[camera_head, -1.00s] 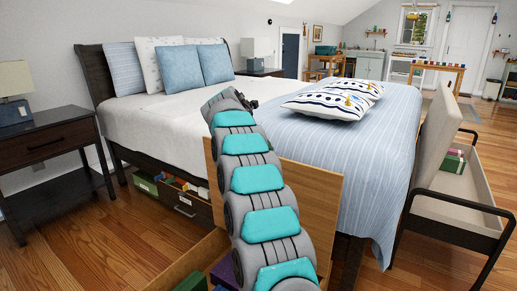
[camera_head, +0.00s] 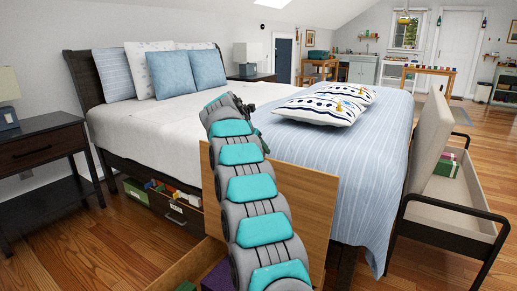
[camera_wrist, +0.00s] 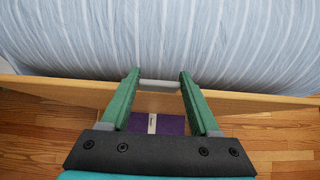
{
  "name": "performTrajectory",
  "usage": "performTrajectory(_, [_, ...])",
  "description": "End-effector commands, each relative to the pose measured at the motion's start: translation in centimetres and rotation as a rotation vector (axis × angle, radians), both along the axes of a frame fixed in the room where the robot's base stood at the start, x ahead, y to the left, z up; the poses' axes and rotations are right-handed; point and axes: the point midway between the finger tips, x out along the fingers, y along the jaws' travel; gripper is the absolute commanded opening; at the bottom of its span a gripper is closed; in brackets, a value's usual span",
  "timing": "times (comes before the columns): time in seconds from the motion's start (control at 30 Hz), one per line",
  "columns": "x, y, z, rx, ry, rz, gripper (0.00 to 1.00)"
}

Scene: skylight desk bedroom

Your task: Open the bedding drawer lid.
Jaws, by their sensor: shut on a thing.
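The bedding drawer lid (camera_head: 308,205) is a light wooden panel standing raised, close to upright, against the near side of the bed. Its top edge (camera_wrist: 60,90) crosses the wrist view beside the striped blanket. My gripper (camera_wrist: 160,77) has its two green fingers on either side of a grey handle (camera_wrist: 160,85) at the lid's edge, and is shut on it. In the head view my arm hides the fingers and part of the lid. The open drawer (camera_head: 190,266) lies below the lid, with a purple box (camera_head: 220,277) inside, which also shows in the wrist view (camera_wrist: 172,126).
The bed (camera_head: 345,165) is directly behind the lid. Another open drawer (camera_head: 178,212) with boxes is under the bed to the left. A dark nightstand (camera_head: 40,150) stands at far left. An open storage bench (camera_head: 455,205) stands at right. Wooden floor (camera_head: 85,255) is clear at left.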

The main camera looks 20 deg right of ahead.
Motion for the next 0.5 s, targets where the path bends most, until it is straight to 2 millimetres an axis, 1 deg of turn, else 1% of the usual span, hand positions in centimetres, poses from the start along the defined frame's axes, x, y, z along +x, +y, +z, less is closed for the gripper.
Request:
performTrajectory(0.07, [-0.02,-0.11,-0.09,-0.001,0.001,-0.001,0.0])
performTrajectory(0.1, [-0.02,-0.11,-0.09,-0.001,0.001,-0.001,0.67])
performTrajectory(0.33, [-0.02,-0.05,-0.04,0.0,0.001,-0.001,0.93])
performTrajectory(0.5, [-0.01,-0.02,-0.03,0.0,0.001,-0.001,0.93])
